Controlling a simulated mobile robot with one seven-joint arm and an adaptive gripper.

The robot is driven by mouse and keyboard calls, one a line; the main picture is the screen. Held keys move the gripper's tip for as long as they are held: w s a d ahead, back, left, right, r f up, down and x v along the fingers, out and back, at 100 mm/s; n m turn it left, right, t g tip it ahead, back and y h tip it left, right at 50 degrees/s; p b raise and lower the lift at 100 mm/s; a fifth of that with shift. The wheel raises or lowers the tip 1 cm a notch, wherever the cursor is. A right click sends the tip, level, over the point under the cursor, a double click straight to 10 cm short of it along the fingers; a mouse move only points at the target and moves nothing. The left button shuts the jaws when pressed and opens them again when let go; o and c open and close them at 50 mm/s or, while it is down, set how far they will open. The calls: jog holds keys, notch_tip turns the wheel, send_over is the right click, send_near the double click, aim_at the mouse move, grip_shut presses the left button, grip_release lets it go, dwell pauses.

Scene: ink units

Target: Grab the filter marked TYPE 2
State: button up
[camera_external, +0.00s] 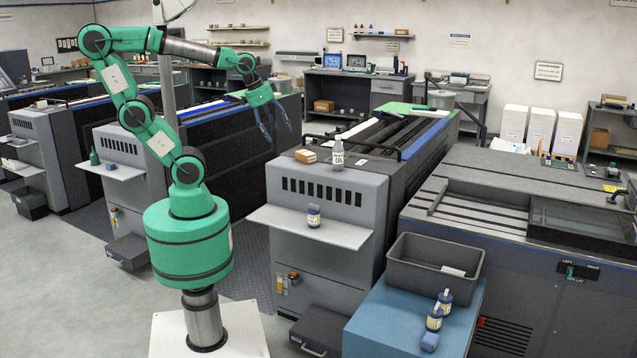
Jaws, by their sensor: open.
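My gripper (277,132) hangs open and empty in the air, pointing down, in front of a dark machine side left of centre. A small blue-and-cream cylinder (314,217) stands upright on the pale shelf of the middle machine. Two similar cylinders (445,302) (434,319) with pale tops stand on the blue cabinet at the lower right. A small blue piece (429,342) sits in front of them. Their markings are too small to read, so I cannot tell which thing is the TYPE 2 filter. My gripper is well apart from all of them.
An open grey bin (407,270) with a pale item (454,271) inside stands on the blue cabinet (385,318). A bottle marked OIL (338,157) and a brown box (305,156) stand on top of the middle machine. A green bottle (94,157) stands at left.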

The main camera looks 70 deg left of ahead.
jog(key=w+a+f+g, duration=0.2)
jog(key=w+a+f, duration=0.1)
jog(key=w+f, duration=0.4)
jog(key=m+g+p, duration=0.1)
jog(key=m+g, duration=0.1)
jog(key=g, duration=0.1)
send_over(314, 209)
notch_tip(314, 209, down, 23)
jog(key=shift+w+a+f, duration=0.1)
jog(key=shift+a+f, duration=0.15)
jog(key=shift+f, duration=0.15)
jog(key=shift+f, duration=0.1)
jog(key=shift+f+b, duration=0.55)
jog(key=shift+f, duration=3.6)
jog(key=shift+f, duration=0.1)
jog(key=shift+a+f+b, duration=0.15)
jog(key=shift+f+b, duration=0.4)
jog(key=shift+f, duration=1.95)
